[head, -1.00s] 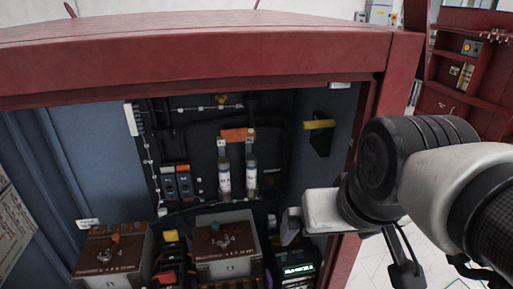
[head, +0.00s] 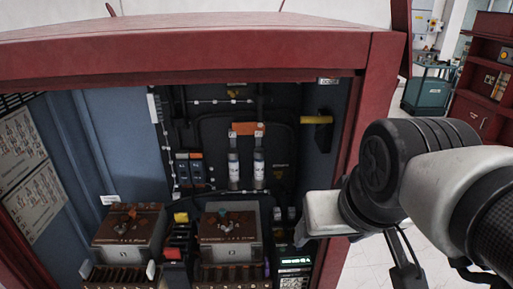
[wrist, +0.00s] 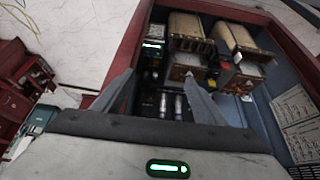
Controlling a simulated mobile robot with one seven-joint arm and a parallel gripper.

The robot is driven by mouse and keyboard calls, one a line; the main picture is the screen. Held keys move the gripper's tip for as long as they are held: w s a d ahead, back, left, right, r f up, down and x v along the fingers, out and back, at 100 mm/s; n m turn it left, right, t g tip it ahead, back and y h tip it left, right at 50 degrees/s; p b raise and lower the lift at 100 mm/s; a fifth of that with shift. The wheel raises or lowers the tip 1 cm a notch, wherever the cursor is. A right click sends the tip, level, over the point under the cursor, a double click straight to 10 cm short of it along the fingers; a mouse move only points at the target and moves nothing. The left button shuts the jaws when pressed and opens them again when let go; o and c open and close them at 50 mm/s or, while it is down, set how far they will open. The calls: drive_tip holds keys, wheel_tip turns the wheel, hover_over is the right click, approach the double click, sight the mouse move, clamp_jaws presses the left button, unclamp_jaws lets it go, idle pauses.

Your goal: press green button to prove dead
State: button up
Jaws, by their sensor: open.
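No green button can be made out clearly. A dark device with a lit green display (head: 293,262) sits low on the right inside the open red cabinet (head: 200,50). The display also shows in the wrist view (wrist: 152,45), beyond the left finger. My gripper (head: 300,233) is in front of the cabinet's right side, above and a little right of the device in the head view. In the wrist view my gripper (wrist: 158,80) has its two grey fingers spread apart with nothing between them. Small parts of the device are too dark to read.
Two brown-topped blocks (head: 232,222) stand at the cabinet's bottom. Two grey cylinders (head: 234,168) stand behind them, joined by an orange piece (head: 247,128). A yellow handle (head: 316,119) is on the right wall. The red right post (head: 368,130) is close to my arm.

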clamp_jaws()
idle(1.4)
